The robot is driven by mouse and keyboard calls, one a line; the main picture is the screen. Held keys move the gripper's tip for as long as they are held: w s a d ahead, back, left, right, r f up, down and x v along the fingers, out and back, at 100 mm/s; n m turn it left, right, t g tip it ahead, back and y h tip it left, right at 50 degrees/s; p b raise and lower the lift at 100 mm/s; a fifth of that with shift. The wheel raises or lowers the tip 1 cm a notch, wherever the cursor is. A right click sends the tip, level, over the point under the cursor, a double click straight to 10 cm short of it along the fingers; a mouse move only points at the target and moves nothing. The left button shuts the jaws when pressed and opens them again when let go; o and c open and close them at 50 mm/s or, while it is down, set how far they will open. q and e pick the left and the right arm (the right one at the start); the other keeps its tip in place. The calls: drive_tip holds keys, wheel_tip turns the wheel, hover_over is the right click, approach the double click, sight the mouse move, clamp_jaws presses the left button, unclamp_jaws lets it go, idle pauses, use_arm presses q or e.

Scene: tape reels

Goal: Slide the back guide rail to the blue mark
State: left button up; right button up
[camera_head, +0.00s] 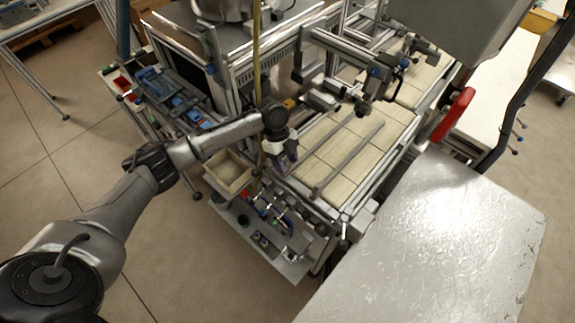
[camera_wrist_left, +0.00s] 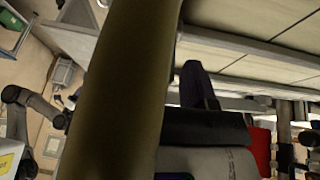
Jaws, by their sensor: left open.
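A thin grey guide rail (camera_head: 348,158) lies slantwise over the pale slatted conveyor bed (camera_head: 318,133) in the head view. I cannot tell for sure whether it is the back one. My left gripper (camera_head: 284,163) is open beside the near left edge of the bed, to the left of the rail and apart from it. In the left wrist view a dark purple finger (camera_wrist_left: 195,85) shows by the bed; a broad brown bar hides much of the gripper. I cannot make out a blue mark. My right gripper is not in view.
An upright yellow pole (camera_head: 256,75) stands close to my left wrist. A beige bin (camera_head: 228,172) and a shelf (camera_head: 262,238) with small parts are below it. A machine head (camera_head: 365,100) overhangs the far bed. A shiny metal table (camera_head: 440,240) at the right is clear.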

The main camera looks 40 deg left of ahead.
use_arm(q)
drive_tip(key=shift+x, duration=1.1)
drive_tip(key=shift+c, duration=0.4)
clamp_jaws()
